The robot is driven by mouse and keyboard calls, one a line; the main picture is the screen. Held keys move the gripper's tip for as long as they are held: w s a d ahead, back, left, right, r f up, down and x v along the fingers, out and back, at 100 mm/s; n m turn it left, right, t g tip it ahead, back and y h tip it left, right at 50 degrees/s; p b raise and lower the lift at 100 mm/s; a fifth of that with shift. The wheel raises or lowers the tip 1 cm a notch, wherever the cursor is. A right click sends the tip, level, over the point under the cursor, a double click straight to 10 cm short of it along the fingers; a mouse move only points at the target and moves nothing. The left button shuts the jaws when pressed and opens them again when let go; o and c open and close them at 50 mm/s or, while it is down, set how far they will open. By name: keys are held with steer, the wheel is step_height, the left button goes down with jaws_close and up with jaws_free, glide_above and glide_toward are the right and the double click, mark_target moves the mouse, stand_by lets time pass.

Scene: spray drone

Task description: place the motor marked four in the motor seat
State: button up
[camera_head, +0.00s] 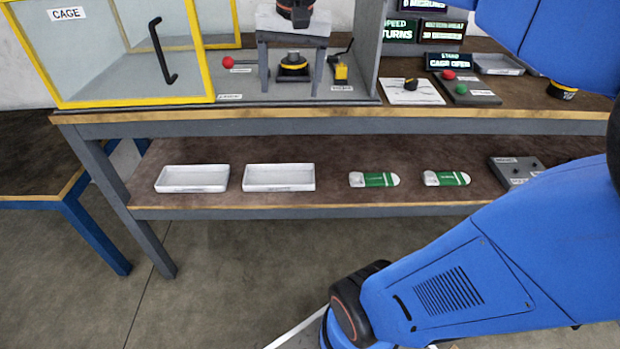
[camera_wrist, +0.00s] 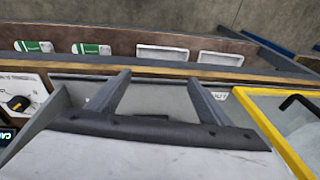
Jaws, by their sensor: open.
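A black round piece with a yellow band (camera_head: 293,63) stands on a dark base under the white-topped stand (camera_head: 266,24), inside the open-fronted cage area. Another black piece with a yellow band (camera_head: 562,90) is at the right of the bench, below my blue arm. I cannot read a number on either, and cannot tell which part is the motor seat. The wrist view looks down over the stand's white top (camera_wrist: 150,160) and its two grey legs. A black part with an orange line shows above the stand, cut off by the frame top. My gripper's jaws are not visible.
A yellow-framed cage door (camera_head: 207,60) with a black handle is at the left. A white card (camera_head: 433,92) and a mat with red and green knobs lie right of the cage. Two white trays (camera_head: 279,189) and two green-labelled pieces lie on the lower shelf.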

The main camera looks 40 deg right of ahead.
steer(key=s+a+f+n+t, duration=0.1)
steer(key=s+a+f+n, duration=0.1)
steer(key=s+f, duration=0.5)
steer(key=s+a+f+n+t, duration=0.1)
steer(key=s+f+n, duration=0.4)
steer(key=f, duration=0.5)
steer(key=shift+s+a, duration=0.9)
steer(key=shift+s, duration=0.1)
steer(key=shift+r, duration=0.1)
steer(key=shift+c, duration=0.3)
